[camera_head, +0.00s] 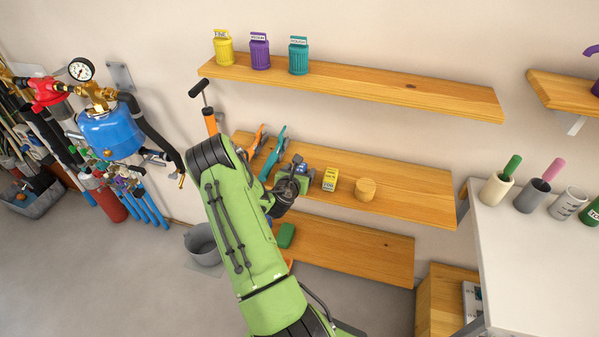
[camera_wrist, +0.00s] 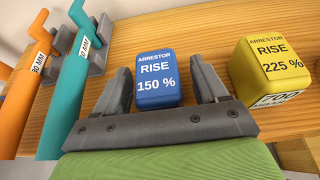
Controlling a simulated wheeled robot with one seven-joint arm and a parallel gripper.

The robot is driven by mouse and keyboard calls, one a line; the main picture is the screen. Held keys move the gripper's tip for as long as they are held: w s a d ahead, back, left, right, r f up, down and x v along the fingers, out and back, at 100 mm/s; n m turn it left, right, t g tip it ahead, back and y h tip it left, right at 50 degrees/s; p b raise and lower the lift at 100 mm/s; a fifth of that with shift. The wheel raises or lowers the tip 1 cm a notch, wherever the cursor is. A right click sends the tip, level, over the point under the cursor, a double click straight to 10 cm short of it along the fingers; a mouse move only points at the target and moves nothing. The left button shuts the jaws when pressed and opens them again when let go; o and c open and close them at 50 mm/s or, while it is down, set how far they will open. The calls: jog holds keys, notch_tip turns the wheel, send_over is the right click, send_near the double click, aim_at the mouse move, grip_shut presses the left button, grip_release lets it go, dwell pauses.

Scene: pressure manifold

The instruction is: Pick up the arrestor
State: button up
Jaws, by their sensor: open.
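A blue arrestor (camera_wrist: 157,84) marked "RISE 150 %" sits on a wooden shelf. In the wrist view it shows between the two grey fingers of my gripper (camera_wrist: 160,70), which is open. A gap shows on each side of the block, so the fingers do not appear to touch it. A yellow arrestor (camera_wrist: 270,68) marked "RISE 225 %" stands to the right, outside the right finger. It also shows in the head view (camera_head: 330,180). In the head view my arm's end hides most of the blue arrestor.
Teal (camera_wrist: 75,85) and orange (camera_wrist: 25,75) handled tools stand close left of my gripper. A round wooden piece (camera_head: 365,189) sits right of the yellow arrestor. The upper shelf (camera_head: 400,91) runs above; a lower shelf (camera_head: 350,250) lies below. The middle shelf's right end is clear.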

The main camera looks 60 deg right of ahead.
jog(key=c, duration=1)
notch_tip(320, 180, up, 18)
jog(key=p, duration=0.5)
